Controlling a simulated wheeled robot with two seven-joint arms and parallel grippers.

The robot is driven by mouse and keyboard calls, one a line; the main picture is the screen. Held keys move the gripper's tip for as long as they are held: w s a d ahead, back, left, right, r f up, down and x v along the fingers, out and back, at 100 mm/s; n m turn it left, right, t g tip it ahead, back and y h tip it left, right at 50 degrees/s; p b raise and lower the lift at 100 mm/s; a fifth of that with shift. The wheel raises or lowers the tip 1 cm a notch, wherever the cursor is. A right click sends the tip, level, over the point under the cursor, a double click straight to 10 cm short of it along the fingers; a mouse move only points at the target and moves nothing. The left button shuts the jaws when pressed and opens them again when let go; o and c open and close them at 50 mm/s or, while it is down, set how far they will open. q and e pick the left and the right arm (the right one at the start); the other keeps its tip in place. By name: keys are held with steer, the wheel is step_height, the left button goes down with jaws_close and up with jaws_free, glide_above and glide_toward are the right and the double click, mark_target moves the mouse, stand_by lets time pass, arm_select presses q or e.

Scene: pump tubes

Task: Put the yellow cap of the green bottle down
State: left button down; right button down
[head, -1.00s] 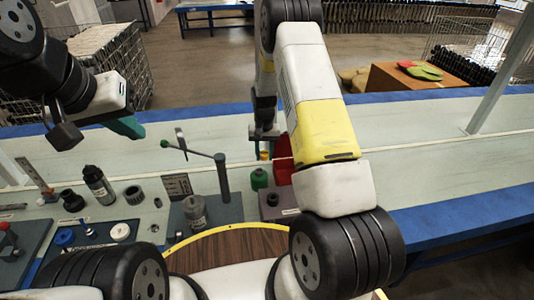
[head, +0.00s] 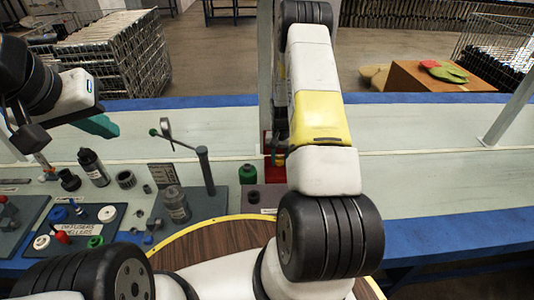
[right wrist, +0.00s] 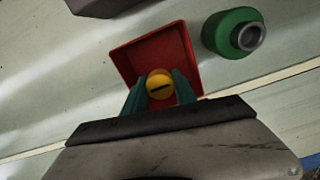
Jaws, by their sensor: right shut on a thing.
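The yellow cap (right wrist: 159,85) is between the two teal fingers of my right gripper (right wrist: 160,92), which is shut on it. In the right wrist view the cap appears over the open red box (right wrist: 124,58); I cannot tell how high it is above the bottom. The green bottle (right wrist: 228,32) stands beside the box with its grey neck bare. In the head view the bottle (head: 247,174) is left of the red box (head: 268,142), and my right arm partly hides the box and gripper. My left gripper (head: 97,125) hangs at the left, its jaw opening unclear.
A grey post with a lever (head: 205,170) stands left of the green bottle. A black bottle (head: 94,168), a grey jar (head: 176,204) and a tray of small coloured parts (head: 78,228) are further left. The pale table right of my right arm (head: 430,150) is clear.

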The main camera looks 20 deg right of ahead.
steer(key=shift+f, duration=3.45)
steer(key=shift+f, duration=0.1)
steer(key=c, duration=1)
jaws_free()
